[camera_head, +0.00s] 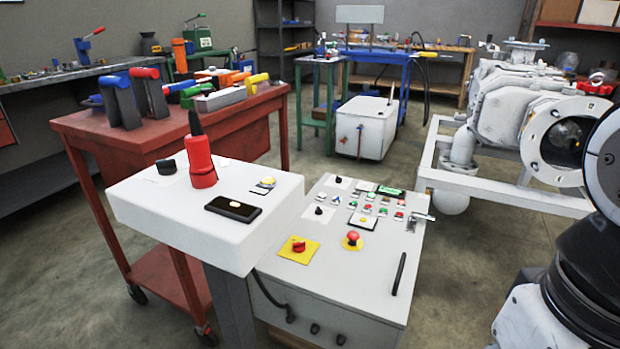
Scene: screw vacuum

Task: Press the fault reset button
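A grey control panel (330,280) with a sloped top stands in the middle foreground. It carries several small coloured buttons (368,209) in rows; labels are too small to read, so I cannot tell which is the fault reset button. A yellow button (363,221) sits on a framed plate below the rows. A red mushroom button (352,238) and a red knob (298,245) sit on yellow plates nearer the front. A white pedestal box (190,225) at its left has another yellow button (267,181). My gripper is out of view; my arm links show at the right edge.
A red tool cart (130,130) stands behind left. White vacuum machinery (500,130) on a frame stands at right. Floor is open between.

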